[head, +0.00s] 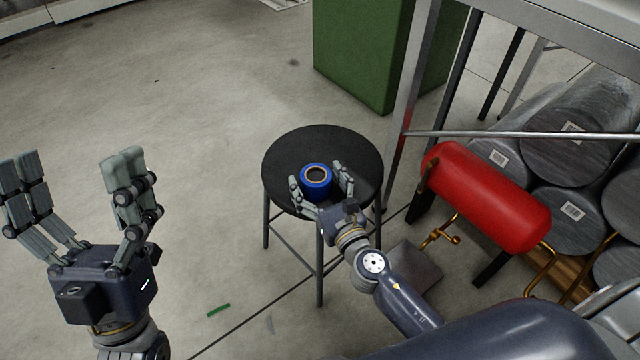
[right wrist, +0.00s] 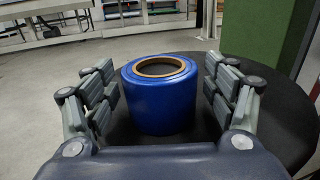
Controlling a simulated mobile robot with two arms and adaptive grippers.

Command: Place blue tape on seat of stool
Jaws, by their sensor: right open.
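The blue tape (head: 316,182) is a roll with a brown inner ring. It rests upright on the black round seat of the stool (head: 322,143). My right gripper (head: 322,186) is open, with its fingers on either side of the tape. In the right wrist view the blue tape (right wrist: 160,98) stands between the two fingers, with a gap visible on each side. The stool seat (right wrist: 275,125) shows beneath and behind it. My left gripper (head: 75,185) is open and empty at the left of the head view, away from the stool.
A green box (head: 360,50) stands behind the stool. A metal table frame (head: 408,100), a red tank (head: 487,197) and several wrapped cylinders (head: 575,140) are at the right. The floor (head: 180,80) left of the stool is mostly clear, with a small green scrap (head: 218,310).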

